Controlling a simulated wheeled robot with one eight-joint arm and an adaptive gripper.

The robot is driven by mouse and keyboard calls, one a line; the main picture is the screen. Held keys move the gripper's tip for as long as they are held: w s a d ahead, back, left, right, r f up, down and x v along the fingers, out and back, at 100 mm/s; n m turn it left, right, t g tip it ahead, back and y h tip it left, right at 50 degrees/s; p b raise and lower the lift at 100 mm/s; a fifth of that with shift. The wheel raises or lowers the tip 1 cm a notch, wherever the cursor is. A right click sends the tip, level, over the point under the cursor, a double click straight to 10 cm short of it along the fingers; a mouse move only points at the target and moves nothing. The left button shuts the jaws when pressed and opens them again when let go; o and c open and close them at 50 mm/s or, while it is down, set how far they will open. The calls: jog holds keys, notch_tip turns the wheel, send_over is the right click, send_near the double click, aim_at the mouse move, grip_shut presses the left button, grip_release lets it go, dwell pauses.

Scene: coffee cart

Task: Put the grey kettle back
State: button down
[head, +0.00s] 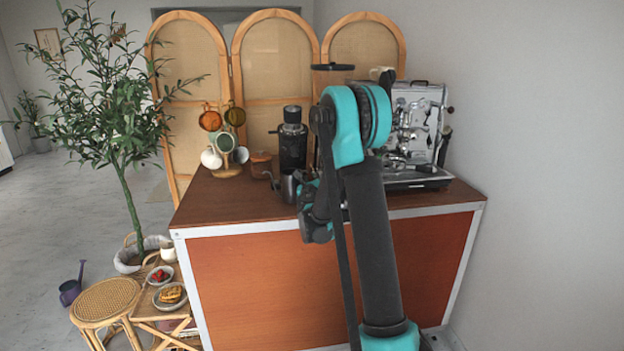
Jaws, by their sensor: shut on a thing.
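The grey kettle (289,187) is near the front of the brown cart top (235,203), with its thin spout pointing left. My gripper (304,189) is at the kettle's right side and is shut on it, seemingly at the handle. The fingers and handle are small and partly hidden by my arm. I cannot tell whether the kettle's base touches the cart top.
A black grinder (292,145) stands behind the kettle. A mug tree with hanging mugs (225,142) and a lidded brown jar (261,164) are to the left. An espresso machine (415,130) stands at the right, partly behind my arm. The cart's front left top is clear.

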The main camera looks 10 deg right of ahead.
jog(key=shift+f, duration=0.2)
jog(key=c, duration=1.5)
grip_release()
